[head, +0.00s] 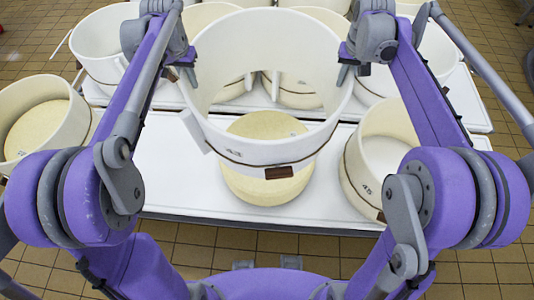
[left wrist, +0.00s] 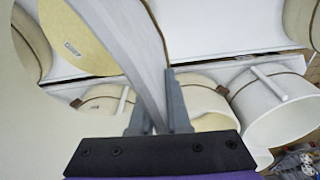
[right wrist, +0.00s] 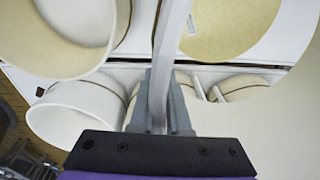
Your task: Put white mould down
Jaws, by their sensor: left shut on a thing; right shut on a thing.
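The white mould (head: 262,151), a large open ring with a dark band and a brown tag at its front, is held in the air over the white table (head: 170,185). A pale yellow cheese wheel (head: 266,190) lies on the table below it, seen through and under the ring. My left gripper (head: 184,72) is shut on the mould's left wall; the wall's edge runs between its fingers (left wrist: 158,100). My right gripper (head: 347,72) is shut on the right wall, which also shows between its fingers (right wrist: 160,100). The gap between ring and cheese is hard to judge.
A mould numbered 45 (head: 362,170) stands close on the right of the table. Another mould with a cheese inside (head: 75,118) is at the left. Several more moulds stand behind, one at back left (head: 95,45). White table surface is bare left of the cheese.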

